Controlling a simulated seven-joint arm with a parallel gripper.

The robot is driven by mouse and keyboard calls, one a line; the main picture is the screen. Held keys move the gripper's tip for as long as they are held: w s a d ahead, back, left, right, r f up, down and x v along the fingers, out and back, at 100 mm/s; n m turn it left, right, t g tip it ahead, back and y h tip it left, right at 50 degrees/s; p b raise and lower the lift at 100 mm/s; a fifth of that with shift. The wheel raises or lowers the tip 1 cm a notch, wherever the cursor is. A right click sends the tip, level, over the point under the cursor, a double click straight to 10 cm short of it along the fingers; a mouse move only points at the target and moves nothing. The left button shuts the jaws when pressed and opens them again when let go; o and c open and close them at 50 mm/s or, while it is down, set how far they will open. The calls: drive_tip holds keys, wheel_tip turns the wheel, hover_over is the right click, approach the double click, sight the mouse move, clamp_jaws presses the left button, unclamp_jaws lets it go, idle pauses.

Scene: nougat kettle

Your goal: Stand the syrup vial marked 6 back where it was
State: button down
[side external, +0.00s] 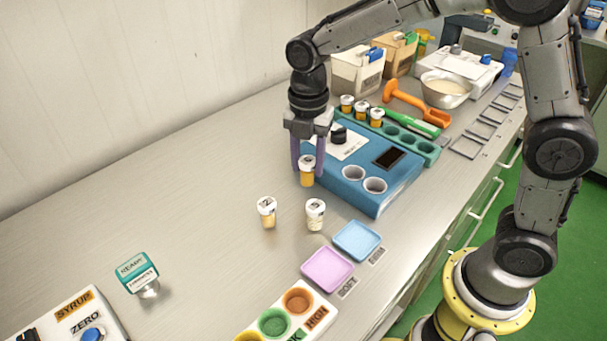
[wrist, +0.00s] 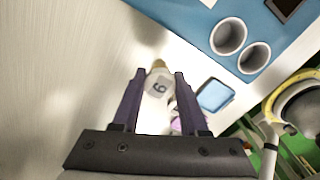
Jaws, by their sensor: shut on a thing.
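My gripper (side external: 309,160) is shut on an amber vial (side external: 307,177) with a white cap, beside the left edge of the blue machine (side external: 378,205). In the wrist view the vial's cap (wrist: 158,86) shows a 6 between my purple fingers (wrist: 157,85). The vial looks upright; how far its base is above the counter is unclear. The teal rack (side external: 424,149) behind the machine holds three capped vials (side external: 361,113) at its left end and has several empty holes to their right. The machine's two round wells (side external: 374,185) look empty.
Two more capped vials stand on the counter, one left (side external: 267,213) and one right (side external: 315,215). A blue tray (side external: 357,241) and a pink tray (side external: 327,269) lie in front. A green-handled tool (side external: 410,123) and an orange scoop (side external: 420,106) lie behind the rack. The left counter is mostly clear.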

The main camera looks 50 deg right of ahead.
sight(303, 176)
drive_tip(key=shift+w+f, duration=0.2)
drive_tip(key=shift+f, duration=0.1)
drive_tip(key=shift+w+a+f, duration=0.1)
drive_tip(key=shift+w+f, duration=0.05)
drive_tip(key=shift+f, duration=0.8)
drive_tip(key=shift+w+f, duration=0.15)
drive_tip(key=shift+f, duration=0.75)
drive_tip(key=shift+f, duration=0.15)
drive_tip(key=shift+c, duration=2.2)
unclamp_jaws()
wheel_tip(303, 176, up, 12)
drive_tip(key=shift+s+r, duration=0.1)
drive_tip(key=shift+r, duration=0.15)
